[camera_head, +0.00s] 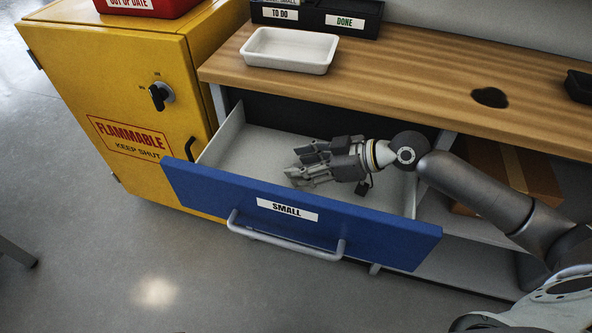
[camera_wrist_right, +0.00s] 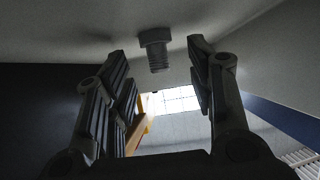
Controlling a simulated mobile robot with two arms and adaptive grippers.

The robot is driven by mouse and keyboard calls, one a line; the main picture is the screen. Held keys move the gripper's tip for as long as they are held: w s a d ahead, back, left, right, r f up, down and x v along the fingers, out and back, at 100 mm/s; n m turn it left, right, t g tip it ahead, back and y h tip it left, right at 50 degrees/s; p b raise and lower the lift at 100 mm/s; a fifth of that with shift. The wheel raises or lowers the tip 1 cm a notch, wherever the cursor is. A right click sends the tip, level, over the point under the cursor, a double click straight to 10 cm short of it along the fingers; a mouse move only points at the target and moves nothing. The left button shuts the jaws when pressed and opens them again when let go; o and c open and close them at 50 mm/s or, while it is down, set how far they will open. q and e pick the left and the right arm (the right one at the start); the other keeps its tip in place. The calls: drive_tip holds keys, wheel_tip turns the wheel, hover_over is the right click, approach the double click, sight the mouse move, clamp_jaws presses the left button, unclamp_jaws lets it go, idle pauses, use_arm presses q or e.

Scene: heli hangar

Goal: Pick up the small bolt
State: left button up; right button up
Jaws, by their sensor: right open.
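The small bolt (camera_wrist_right: 156,48) shows in the right wrist view, grey with a hex head and a threaded shank. It lies on the pale drawer floor, just beyond the fingertips and between their lines. My right gripper (camera_head: 299,164) is open and empty, reaching from the right into the open blue drawer (camera_head: 237,202) labelled SMALL. In the right wrist view its fingers (camera_wrist_right: 160,68) stand apart on either side of the bolt, with no visible contact. In the head view I cannot make out the bolt near the gripper. My left gripper is not in view.
A wooden workbench (camera_head: 420,88) overhangs the drawer's back. A white tray (camera_head: 290,49) and black TO DO and DONE bins (camera_head: 318,17) stand on it. A yellow flammable cabinet (camera_head: 110,85) is at left. The drawer walls and front surround the gripper.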

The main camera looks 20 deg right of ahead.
drive_tip(key=shift+w+a+f, duration=0.15)
drive_tip(key=shift+a, duration=0.15)
clamp_jaws()
idle(0.3)
